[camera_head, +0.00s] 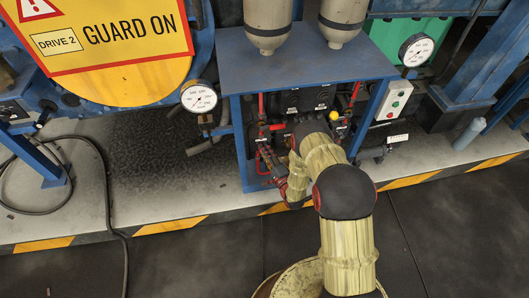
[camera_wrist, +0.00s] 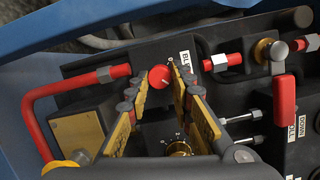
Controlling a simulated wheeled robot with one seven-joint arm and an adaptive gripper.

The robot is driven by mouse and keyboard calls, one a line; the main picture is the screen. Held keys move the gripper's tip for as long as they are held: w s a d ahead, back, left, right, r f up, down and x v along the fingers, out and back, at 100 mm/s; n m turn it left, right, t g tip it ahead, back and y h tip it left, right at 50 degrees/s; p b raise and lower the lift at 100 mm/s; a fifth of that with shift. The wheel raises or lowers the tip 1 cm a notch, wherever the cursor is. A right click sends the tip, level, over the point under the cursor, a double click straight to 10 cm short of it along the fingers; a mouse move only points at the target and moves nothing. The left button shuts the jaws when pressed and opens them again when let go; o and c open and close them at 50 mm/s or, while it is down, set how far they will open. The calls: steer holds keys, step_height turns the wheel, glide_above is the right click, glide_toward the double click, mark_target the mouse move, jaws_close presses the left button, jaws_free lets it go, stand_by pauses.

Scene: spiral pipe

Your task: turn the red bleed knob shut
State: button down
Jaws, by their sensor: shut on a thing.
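The red bleed knob (camera_wrist: 160,77) is a small round red knob with a pale mark on its face, seen in the wrist view on a dark block. A white label (camera_wrist: 185,62) beside it shows only the letters "BL"; the rest is covered. My gripper (camera_wrist: 157,88) has its fingers, with yellow pads, on both sides of the knob and is shut on it. Parts of the knob's sides are hidden by the fingertips. In the head view my arm covers most of this spot.
A red pipe (camera_wrist: 68,85) runs left of the block. A red lever (camera_wrist: 284,95) hangs at the right, beside a label reading "DOWN". A brass dial (camera_wrist: 179,148) sits between the fingers. The blue frame (camera_head: 243,146) stands around the valve panel, close to my arm.

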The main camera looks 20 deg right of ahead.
steer(key=shift+a+r+n+g+h+p, duration=0.15)
steer(key=shift+n+g+h+p, duration=0.5)
steer(key=shift+n, duration=1.8)
steer(key=shift+a+r+n+g+h+p, duration=0.15)
steer(key=shift+n+g+h+p, duration=0.5)
steer(key=shift+n, duration=1.85)
steer(key=shift+a+r+n+g+h+p, duration=0.2)
steer(key=shift+n+h, duration=0.8)
steer(key=shift+n, duration=1.45)
steer(key=shift+f, duration=0.15)
steer(key=c, duration=1.6)
jaws_free()
steer(key=shift+d, duration=0.1)
steer(key=shift+o, duration=0.2)
